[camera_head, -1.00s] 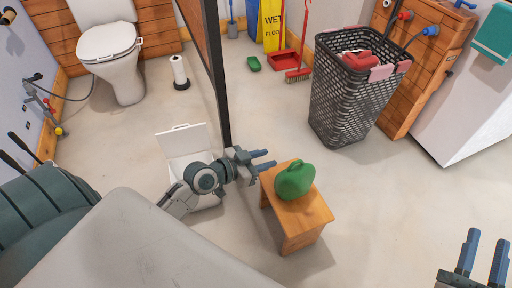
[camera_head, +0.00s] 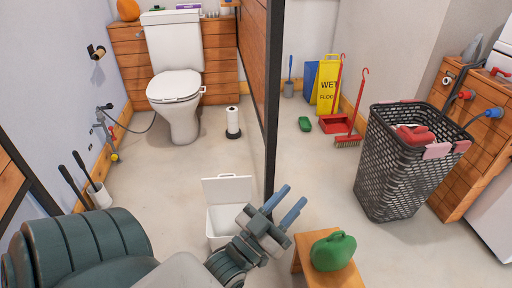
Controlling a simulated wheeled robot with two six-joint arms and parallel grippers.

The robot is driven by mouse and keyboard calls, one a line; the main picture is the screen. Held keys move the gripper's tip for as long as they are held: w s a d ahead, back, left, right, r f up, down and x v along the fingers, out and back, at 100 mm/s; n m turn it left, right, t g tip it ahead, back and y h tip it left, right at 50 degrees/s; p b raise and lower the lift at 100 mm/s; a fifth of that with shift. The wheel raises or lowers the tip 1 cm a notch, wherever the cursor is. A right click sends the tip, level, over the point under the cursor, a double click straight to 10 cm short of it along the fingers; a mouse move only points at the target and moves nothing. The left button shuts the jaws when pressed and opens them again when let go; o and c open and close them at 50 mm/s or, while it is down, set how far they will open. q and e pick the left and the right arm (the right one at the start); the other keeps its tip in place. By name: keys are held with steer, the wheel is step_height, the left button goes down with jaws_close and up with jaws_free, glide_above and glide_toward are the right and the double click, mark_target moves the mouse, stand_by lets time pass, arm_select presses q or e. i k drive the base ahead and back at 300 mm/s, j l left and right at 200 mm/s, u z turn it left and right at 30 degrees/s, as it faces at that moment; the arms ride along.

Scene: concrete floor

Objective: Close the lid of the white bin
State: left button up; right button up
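The white bin (camera_head: 218,221) stands on the floor just left of the dark partition post. Its lid (camera_head: 228,190) is up, standing upright at the back of the bin. My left gripper (camera_head: 287,206) is in front of and to the right of the bin, pointing up and right, apart from the lid. Its two blue fingers are spread with nothing between them. My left arm hides the bin's lower right front. My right gripper is not in view.
A wooden stool (camera_head: 312,272) with a green watering can (camera_head: 333,251) stands close to the right of my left gripper. A partition post (camera_head: 270,150) rises behind it. A black laundry basket (camera_head: 405,170) is at right.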

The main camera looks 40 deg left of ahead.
mark_target(234, 188)
steer(key=u, duration=1.65)
steer(key=i+j, duration=0.8)
steer(key=j, duration=0.1)
